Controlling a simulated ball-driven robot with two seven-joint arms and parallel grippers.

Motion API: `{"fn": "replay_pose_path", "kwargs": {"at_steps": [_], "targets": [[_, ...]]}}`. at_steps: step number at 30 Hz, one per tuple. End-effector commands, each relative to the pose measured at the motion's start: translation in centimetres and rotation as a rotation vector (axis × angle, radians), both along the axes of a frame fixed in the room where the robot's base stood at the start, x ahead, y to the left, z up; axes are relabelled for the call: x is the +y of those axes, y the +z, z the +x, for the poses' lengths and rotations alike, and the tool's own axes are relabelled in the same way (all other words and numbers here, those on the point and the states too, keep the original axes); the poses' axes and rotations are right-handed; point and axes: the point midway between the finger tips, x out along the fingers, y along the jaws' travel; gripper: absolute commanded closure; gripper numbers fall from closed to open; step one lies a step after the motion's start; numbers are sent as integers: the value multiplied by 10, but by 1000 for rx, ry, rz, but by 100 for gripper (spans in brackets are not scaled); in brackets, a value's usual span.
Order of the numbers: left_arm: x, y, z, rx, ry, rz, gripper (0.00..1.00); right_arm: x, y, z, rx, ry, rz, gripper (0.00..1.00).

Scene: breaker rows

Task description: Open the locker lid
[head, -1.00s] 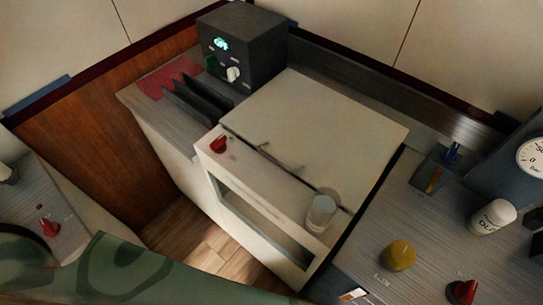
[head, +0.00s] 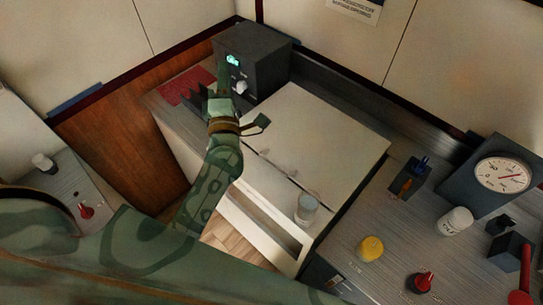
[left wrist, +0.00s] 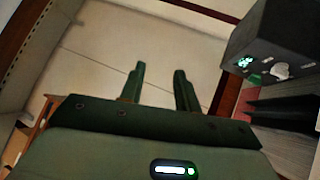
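The locker is a cream box with a flat, wide lid (head: 325,135), which lies closed in the middle of the head view. A clear glass (head: 307,208) stands near the lid's front right corner. A thin handle on the lid's front part is mostly hidden behind my left arm. My right gripper is not in view.
A black box (head: 252,60) with a green display stands at the lid's back left, beside dark upright plates and a red mat (head: 186,86).

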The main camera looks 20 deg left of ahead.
Motion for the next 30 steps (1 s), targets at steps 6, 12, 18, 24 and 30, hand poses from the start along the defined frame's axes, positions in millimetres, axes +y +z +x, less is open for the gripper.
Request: {"fn": "replay_pose_path", "kwargs": {"at_steps": [6,12,18,24,30], "targets": [[84,-35,-20,-336,460,-1059,67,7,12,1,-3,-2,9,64],[13,-107,-25,-333,903,-1927,67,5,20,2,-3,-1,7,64],[-75,-107,-27,-155,1205,-2360,67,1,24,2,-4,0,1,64],[-95,-114,-27,-95,1280,-2437,67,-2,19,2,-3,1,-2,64],[-98,-157,-20,-94,1282,-2432,67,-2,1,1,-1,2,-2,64]]}}
